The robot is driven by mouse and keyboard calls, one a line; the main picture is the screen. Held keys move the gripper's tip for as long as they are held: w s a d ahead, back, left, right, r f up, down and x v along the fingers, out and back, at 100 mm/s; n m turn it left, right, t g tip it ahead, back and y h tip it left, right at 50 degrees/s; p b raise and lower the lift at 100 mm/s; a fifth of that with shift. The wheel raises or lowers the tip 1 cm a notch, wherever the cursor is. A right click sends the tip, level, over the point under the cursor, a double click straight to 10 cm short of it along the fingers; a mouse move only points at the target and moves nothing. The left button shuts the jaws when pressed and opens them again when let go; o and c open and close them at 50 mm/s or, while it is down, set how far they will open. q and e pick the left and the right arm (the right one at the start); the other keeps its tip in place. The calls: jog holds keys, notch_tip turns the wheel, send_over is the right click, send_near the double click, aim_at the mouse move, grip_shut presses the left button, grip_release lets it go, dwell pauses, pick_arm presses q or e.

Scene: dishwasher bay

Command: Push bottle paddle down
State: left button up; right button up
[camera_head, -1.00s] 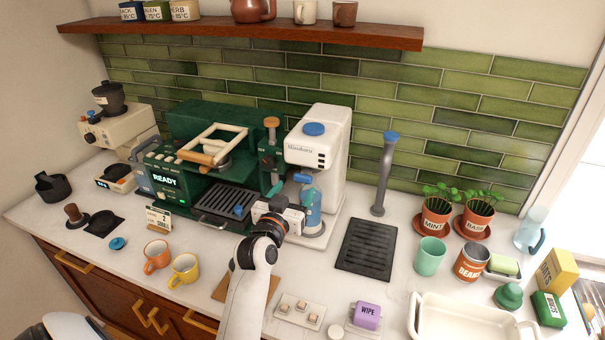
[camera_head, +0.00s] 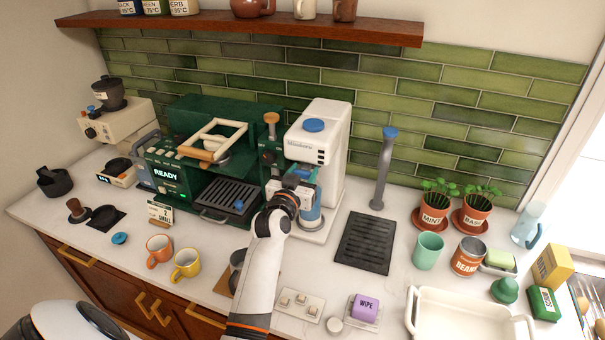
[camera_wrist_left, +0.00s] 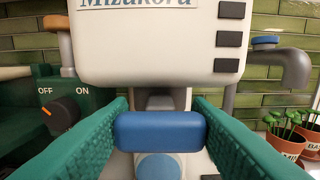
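The white Mizukora dispenser (camera_head: 318,150) stands right of the green coffee machine. Its blue paddle (camera_wrist_left: 158,131) is level and centred in the left wrist view, below the dispenser's front. My left gripper (camera_head: 297,180) is at the dispenser's front. Its green fingers (camera_wrist_left: 160,112) lie on both sides of the paddle and appear to press on its ends. A blue bottle (camera_head: 309,212) stands under the spout, partly hidden by my gripper; a round blue top (camera_wrist_left: 158,168) shows below the paddle. My right gripper is not in view.
The green coffee machine (camera_head: 180,160) is close on the left, with its ON/OFF knob (camera_wrist_left: 62,113). A grey tap (camera_head: 384,170) and dark drain grate (camera_head: 365,243) are on the right. Mugs (camera_head: 186,262) stand at the front left.

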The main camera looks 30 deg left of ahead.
pick_arm(q)
jog(key=c, duration=0.6)
notch_tip(320, 180, down, 5)
jog(key=b, duration=0.3)
jog(key=shift+r, duration=0.2)
jog(key=shift+c, duration=0.2)
jog(key=o, duration=1.4)
